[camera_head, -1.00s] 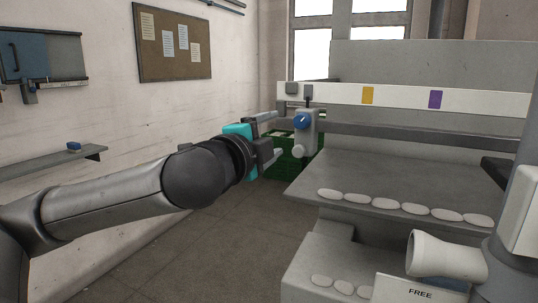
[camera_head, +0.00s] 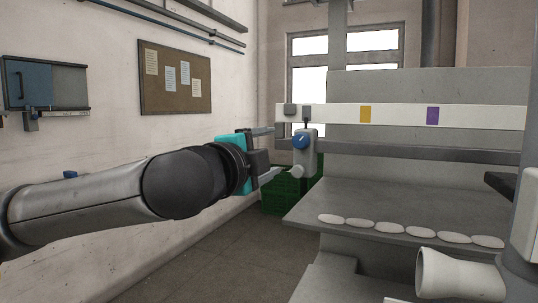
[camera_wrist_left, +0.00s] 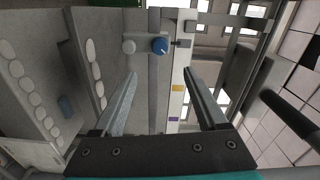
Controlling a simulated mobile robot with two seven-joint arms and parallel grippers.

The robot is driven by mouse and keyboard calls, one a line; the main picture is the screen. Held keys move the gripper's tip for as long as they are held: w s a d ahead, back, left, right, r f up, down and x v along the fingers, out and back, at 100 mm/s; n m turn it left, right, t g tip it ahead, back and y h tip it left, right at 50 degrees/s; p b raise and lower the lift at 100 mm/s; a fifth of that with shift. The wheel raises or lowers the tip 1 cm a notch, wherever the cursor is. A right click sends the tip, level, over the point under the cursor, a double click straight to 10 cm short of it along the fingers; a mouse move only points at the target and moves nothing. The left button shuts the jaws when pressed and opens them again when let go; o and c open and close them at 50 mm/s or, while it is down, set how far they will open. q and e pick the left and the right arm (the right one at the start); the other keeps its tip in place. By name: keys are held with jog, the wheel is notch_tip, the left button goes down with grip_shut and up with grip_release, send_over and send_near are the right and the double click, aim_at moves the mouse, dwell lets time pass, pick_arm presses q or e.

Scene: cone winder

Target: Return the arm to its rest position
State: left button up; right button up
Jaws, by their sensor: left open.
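My left gripper (camera_head: 268,154) reaches in from the left in the head view, in front of the left end of the grey machine (camera_head: 455,209). Its two fingers are apart with nothing between them; they also show spread in the left wrist view (camera_wrist_left: 160,85). Just right of the fingertips in the head view is a small grey unit with a blue knob (camera_head: 300,142) and a pale round knob (camera_head: 296,172) below it. Whether the fingers touch this unit is hard to tell. My right gripper is not in view.
Several white oval pads (camera_head: 408,231) line the machine's shelf edge. A green crate (camera_head: 287,200) stands behind the gripper. A white cone (camera_head: 455,273) is at lower right. A wall cabinet (camera_head: 43,84) and noticeboard (camera_head: 175,78) are on the left wall. The floor (camera_head: 235,262) between is clear.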

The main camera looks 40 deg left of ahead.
pick_arm(q)
jog(key=w+a+f+n+g+y+b, duration=0.1)
jog(key=w+a+f+n+g+b, duration=0.3)
jog(key=a+f, duration=0.85)
jog(key=a+f+n+g, duration=0.2)
jog(key=a+f+n, duration=0.1)
jog(key=f, duration=1.3)
jog(key=a+f+n+g, duration=0.1)
jog(key=a+f+n, duration=0.25)
jog(key=f, duration=1.25)
jog(key=s+d+f+g+h+b, duration=0.15)
jog(key=s+d+f, duration=0.25)
jog(key=s+f, duration=0.55)
jog(key=s+d+f+n+g+b, duration=0.15)
jog(key=s+d+f, duration=0.25)
jog(key=f, duration=1.1)
jog(key=s+d+f+g+h+b, duration=0.1)
jog(key=s+d+f+g, duration=0.25)
jog(key=s+f, duration=0.6)
jog(key=s+d+f+g+h, duration=0.1)
jog(key=s+d+f, duration=0.7)
jog(key=s+d, duration=0.2)
jog(key=s+d+f+g+h+b, duration=0.1)
jog(key=s+d+f+g+h, duration=0.1)
jog(key=s+d+f, duration=0.6)
jog(key=s+d, duration=0.2)
jog(key=d, duration=0.1)
jog(key=shift+d+f+m, duration=0.15)
jog(key=shift+m, duration=0.15)
